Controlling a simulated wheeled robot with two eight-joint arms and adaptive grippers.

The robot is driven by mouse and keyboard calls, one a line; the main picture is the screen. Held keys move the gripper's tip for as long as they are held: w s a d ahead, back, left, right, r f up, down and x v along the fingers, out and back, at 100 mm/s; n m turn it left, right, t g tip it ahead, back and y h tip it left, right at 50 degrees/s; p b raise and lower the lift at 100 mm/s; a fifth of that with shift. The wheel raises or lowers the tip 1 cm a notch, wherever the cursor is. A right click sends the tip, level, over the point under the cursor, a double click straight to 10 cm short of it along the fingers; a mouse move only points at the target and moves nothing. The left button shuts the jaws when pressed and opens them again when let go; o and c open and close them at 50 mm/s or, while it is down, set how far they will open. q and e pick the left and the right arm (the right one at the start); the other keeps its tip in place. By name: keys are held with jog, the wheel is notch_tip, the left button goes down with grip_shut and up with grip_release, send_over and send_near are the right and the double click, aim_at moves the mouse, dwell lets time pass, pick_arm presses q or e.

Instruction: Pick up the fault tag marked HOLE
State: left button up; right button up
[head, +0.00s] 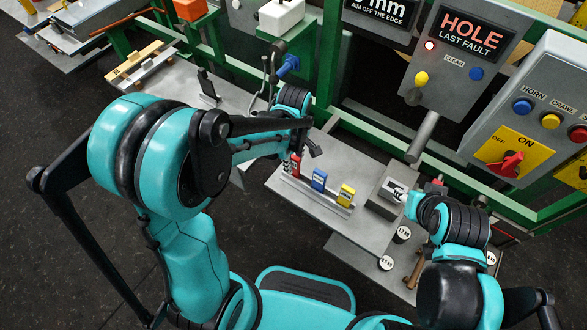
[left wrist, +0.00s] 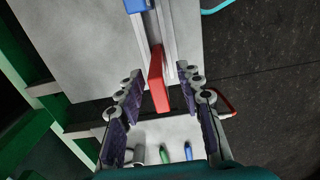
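A red tag (head: 295,164) stands at the left end of a metal rail (head: 318,194) on a grey table. A blue tag (head: 319,180) and a yellow tag (head: 346,195) stand along the same rail. Their lettering is too small to read. My left gripper (head: 300,150) is at the red tag and partly covers it. In the left wrist view my left gripper (left wrist: 162,108) is open, with the red tag (left wrist: 158,78) between its fingers, apart from both. The blue tag (left wrist: 136,5) shows at the top edge. My right gripper is mostly hidden by its arm, near the grey box.
A panel display (head: 466,32) reads "HOLE LAST FAULT". A grey box (head: 386,201) stands right of the rail, with round weights (head: 402,234) nearby. A green frame (head: 364,149) runs behind the table. Small green (left wrist: 164,152) and blue (left wrist: 188,151) items lie beyond the left gripper.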

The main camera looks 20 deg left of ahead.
pick_arm(q)
notch_tip(320, 180, down, 2)
jog(key=shift+f+b, duration=0.25)
jog(key=shift+b, duration=0.05)
pick_arm(e)
jog(key=shift+f, duration=0.55)
pick_arm(q)
jog(key=shift+r, duration=0.1)
grip_shut()
